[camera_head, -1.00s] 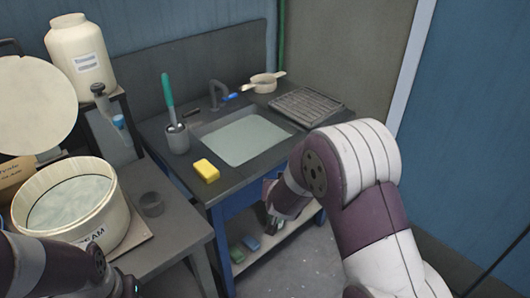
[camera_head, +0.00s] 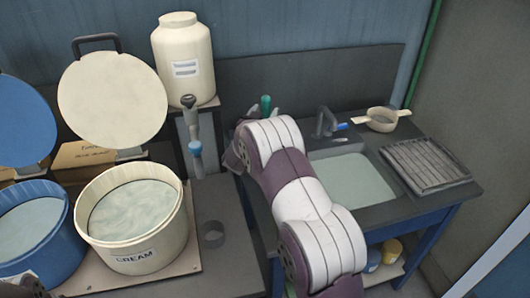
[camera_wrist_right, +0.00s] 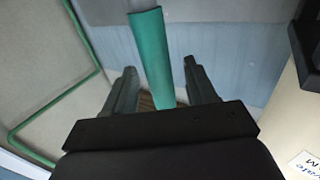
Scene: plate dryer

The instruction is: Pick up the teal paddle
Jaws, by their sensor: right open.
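The teal paddle's upright handle (camera_head: 265,103) shows just above my right gripper (camera_head: 257,117) at the back left of the sink table, in the head view. In the right wrist view the teal handle (camera_wrist_right: 151,55) stands between the two dark fingers of my right gripper (camera_wrist_right: 159,80). The fingers are open, with a gap visible on each side of the handle. The lower part of the paddle and its holder are hidden by my right arm and gripper.
A sink (camera_head: 350,178) with a tap (camera_head: 324,122) lies right of my arm. A strainer (camera_head: 381,119) and drain rack (camera_head: 426,162) stand beyond it. A cream tub (camera_head: 137,225), blue tub (camera_head: 38,240) and large white jar (camera_head: 183,60) are at left.

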